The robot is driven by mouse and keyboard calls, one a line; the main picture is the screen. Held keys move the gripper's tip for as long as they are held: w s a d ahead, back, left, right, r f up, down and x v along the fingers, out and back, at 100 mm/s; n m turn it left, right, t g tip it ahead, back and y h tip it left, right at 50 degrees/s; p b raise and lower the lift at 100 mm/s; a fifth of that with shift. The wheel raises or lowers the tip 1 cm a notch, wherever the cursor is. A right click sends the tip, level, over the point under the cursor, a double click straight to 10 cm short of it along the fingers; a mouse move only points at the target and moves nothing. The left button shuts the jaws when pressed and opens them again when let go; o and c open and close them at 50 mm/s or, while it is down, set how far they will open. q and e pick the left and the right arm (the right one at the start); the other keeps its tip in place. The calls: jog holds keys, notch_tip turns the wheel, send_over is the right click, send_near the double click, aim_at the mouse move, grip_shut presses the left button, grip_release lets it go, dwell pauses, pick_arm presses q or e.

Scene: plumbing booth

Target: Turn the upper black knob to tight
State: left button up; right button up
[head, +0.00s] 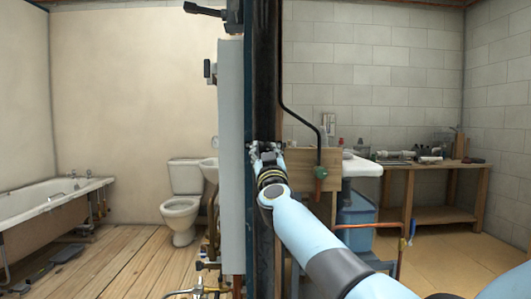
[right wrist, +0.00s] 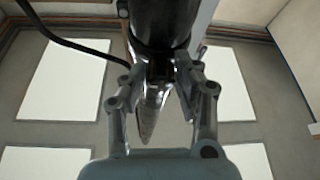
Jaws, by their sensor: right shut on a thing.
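My right gripper (head: 266,150) is at the tall black pipe (head: 266,75) in the middle of the head view, with its arm coming in from the lower right. The right wrist view looks upward. There my right gripper (right wrist: 165,88) has its fingers closed in at the lower end of a thick dark cylindrical part (right wrist: 160,22). I cannot tell whether this part is the upper black knob. No knob shows clearly in the head view, and the gripper hides what it holds there. My left gripper is not in view.
A pale panel (head: 230,160) stands close to the left of the pipe. A thin black bent pipe (head: 300,122) with a green fitting (head: 320,172) and a wooden board (head: 302,170) are at the right. A toilet (head: 181,205), a bathtub (head: 50,205) and a workbench (head: 430,167) stand farther back.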

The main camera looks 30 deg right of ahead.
jog(key=shift+m, duration=0.3)
grip_shut()
jog(key=m+g+h+p, duration=0.1)
jog(key=m, duration=0.2)
jog(key=m+h+p, duration=0.1)
jog(key=m+h, duration=0.1)
jog(key=m, duration=0.1)
jog(key=shift+w+a+r+m+g+h, duration=0.1)
jog(key=shift+a+r+m+g+h, duration=0.1)
jog(key=shift+m+g+h, duration=0.15)
jog(key=m+g+h+p, duration=0.1)
jog(key=m, duration=0.1)
jog(key=m+g+p, duration=0.1)
jog(key=m, duration=0.2)
jog(key=shift+h, duration=0.35)
jog(key=m+g+p, duration=0.1)
jog(key=m, duration=0.2)
jog(key=m+g+h+p, duration=0.1)
jog(key=m+g, duration=0.1)
jog(key=m, duration=0.2)
jog(key=shift+a+p, duration=0.15)
jog(key=shift+p, duration=0.25)
jog(key=shift+m+g+p, duration=0.85)
jog(key=shift+m+p, duration=0.05)
jog(key=shift+m, duration=1.15)
jog(key=o, duration=1.1)
grip_release()
jog(key=shift+c, duration=0.2)
